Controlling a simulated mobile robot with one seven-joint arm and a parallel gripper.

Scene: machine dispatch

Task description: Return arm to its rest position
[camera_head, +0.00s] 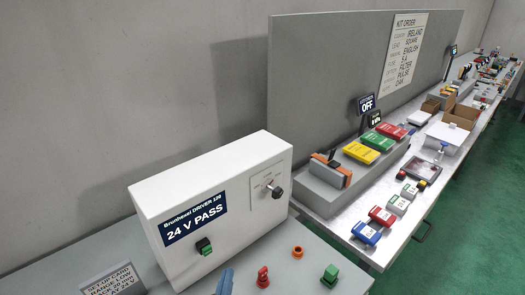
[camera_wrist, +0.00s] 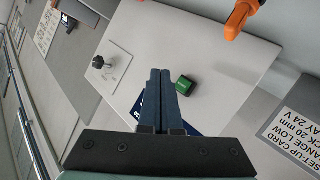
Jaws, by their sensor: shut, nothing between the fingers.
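My gripper (camera_wrist: 161,88) is in the wrist view with its two dark blue fingers together and nothing between them. It points at the front of the white driver box, beside the green button (camera_wrist: 184,86) and over the blue label. In the head view only a small blue piece (camera_head: 226,281) shows at the bottom edge, likely my gripper. The white driver box (camera_head: 240,160) reads "24 V PASS" and has a black knob (camera_head: 275,191) and a green button (camera_head: 204,246).
A setup card (camera_head: 112,282) stands left of the box. A red knob (camera_head: 263,277), an orange ring (camera_head: 297,252) and a green block (camera_head: 330,275) sit at its right. A long bench (camera_head: 345,218) with coloured boxes runs to the back right. An orange part (camera_wrist: 240,18) is near the gripper's view top.

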